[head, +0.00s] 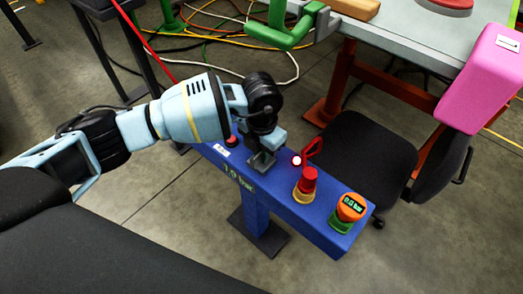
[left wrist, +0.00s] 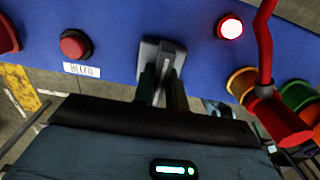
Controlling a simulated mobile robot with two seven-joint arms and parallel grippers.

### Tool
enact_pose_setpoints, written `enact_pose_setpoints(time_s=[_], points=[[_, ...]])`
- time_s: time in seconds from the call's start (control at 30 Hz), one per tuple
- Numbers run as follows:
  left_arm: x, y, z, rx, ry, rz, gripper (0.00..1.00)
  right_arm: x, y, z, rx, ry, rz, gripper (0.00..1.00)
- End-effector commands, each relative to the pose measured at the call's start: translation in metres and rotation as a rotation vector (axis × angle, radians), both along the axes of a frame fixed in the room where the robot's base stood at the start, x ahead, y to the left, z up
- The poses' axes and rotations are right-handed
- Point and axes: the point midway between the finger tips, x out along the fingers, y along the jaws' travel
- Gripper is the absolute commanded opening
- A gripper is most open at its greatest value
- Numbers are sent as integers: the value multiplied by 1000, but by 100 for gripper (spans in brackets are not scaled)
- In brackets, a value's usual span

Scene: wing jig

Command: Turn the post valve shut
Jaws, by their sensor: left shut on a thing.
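The blue post (head: 256,214) has a long blue top bar, which also fills the upper part of the left wrist view (left wrist: 120,22). On it stands a small grey fitting (left wrist: 152,50) with a square base and an upright, narrow grip, likely the valve handle. My left gripper (head: 262,155) reaches down over it from the left. In the left wrist view its dark fingers (left wrist: 160,88) are shut on the grey grip, hiding its lower part. The grip's exact turn angle is hard to tell. My right gripper is not in view.
Beside the fitting are a red button (left wrist: 75,44) over a BLEED label, a lit lamp (head: 296,160), a red bent lever (head: 314,147), a red knob (head: 308,178) on a yellow collar and an orange gauge (head: 351,207). A black chair (head: 360,150) stands close behind.

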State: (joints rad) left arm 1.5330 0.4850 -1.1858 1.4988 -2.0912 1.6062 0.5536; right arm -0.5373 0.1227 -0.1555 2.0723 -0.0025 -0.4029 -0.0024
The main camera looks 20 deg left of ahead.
Motion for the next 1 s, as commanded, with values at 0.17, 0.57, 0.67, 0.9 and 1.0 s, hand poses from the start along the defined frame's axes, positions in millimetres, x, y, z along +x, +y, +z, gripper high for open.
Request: enact_pose_setpoints(time_s=[0.17, 0.57, 0.67, 0.9, 1.0], points=[[0, 0, 0, -1, -1, -21, 0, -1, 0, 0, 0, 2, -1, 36], [1, 0, 1, 1, -1, -261, 0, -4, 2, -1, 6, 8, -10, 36], [1, 0, 1, 1, -1, -354, 0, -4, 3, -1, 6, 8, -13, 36], [1, 0, 0, 0, -2, -583, 0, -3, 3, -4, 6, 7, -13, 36], [1, 0, 0, 1, -1, -679, 0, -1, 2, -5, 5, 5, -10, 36]])
